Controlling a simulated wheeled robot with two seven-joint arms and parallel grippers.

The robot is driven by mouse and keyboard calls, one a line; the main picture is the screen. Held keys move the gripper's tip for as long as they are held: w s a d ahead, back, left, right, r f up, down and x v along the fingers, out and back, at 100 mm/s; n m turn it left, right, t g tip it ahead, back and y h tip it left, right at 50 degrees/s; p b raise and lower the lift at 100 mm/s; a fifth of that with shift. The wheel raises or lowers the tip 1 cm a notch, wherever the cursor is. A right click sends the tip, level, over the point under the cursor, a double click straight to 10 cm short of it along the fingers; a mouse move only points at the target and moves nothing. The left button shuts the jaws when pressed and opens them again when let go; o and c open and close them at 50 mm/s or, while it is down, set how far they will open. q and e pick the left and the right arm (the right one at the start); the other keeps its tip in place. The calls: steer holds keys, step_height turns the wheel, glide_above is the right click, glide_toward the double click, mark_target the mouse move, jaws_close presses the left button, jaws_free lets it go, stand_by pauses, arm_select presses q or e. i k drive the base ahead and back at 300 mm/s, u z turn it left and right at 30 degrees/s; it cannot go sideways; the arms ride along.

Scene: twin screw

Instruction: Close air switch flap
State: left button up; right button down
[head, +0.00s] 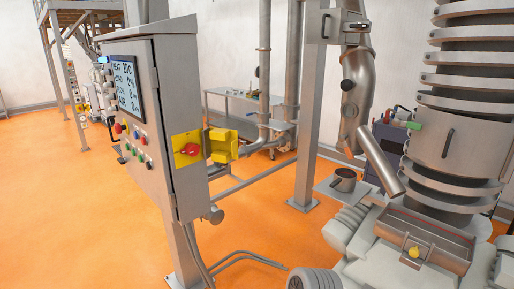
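The air switch is a yellow box (184,140) on the right side wall of the grey control cabinet in the head view. A red switch handle (190,150) shows inside it. Its yellow flap (223,145) stands swung open to the right, so the red handle is exposed. Neither my left nor my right gripper is in view.
The cabinet (180,90) stands on a post, with a screen (126,88) and coloured buttons. Pipes and a grey column (308,130) stand behind and right of the flap. A large grey machine (440,150) fills the right. Orange floor (70,220) is open at left.

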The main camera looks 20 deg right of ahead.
mark_target(223, 145)
steer(key=z, duration=0.95)
steer(key=i, duration=1.35)
steer(key=u, duration=0.35)
